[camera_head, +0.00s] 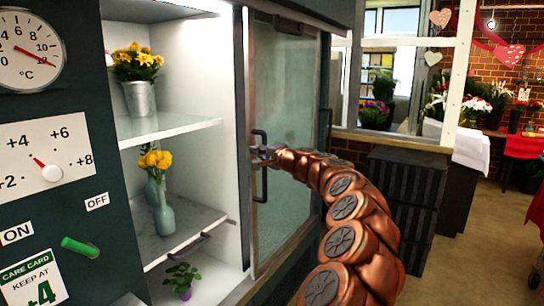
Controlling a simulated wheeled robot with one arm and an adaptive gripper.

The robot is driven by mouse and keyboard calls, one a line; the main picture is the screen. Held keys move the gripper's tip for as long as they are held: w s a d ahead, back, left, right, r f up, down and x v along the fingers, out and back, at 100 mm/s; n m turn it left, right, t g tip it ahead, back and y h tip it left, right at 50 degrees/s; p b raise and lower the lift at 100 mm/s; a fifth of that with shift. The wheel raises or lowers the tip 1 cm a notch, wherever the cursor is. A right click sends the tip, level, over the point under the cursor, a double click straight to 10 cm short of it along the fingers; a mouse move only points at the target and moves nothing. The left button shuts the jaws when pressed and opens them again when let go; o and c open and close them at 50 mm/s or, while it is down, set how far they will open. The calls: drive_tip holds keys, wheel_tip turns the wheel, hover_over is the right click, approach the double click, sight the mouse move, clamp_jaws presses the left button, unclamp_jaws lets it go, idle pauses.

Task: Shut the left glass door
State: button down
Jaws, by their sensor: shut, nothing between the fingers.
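A glass door (283,95) in a dark frame is at the right part of the cabinet front, while the left compartment stands open. A dark vertical handle (264,190) is near this door's left edge, and a second dark handle (326,128) shows near the right end. I cannot tell whether two door panels overlap here. My gripper (259,155) is shut and empty at the left handle, across its middle. Whether it touches the handle is unclear. My copper-coloured arm covers the lower right part of the glass.
Inside the open compartment, yellow flowers stand in a metal bucket (140,98) and a teal vase (164,217). A small potted plant (182,279) is below. A control panel with a green knob (80,246) is at left. Dark crates (405,190) stand at right, with open floor beyond.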

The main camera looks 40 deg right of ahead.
drive_tip(key=s+d+f+m+h, duration=0.2)
drive_tip(key=d, duration=0.5)
drive_tip(key=s+d+f+m+h, duration=0.2)
drive_tip(key=d+h, duration=0.1)
drive_tip(key=d, duration=0.3)
drive_tip(key=w+a+p, duration=0.2)
drive_tip(key=w+p, duration=0.1)
drive_tip(key=w, duration=0.6)
drive_tip(key=shift+r, duration=0.2)
idle(0.6)
idle(0.5)
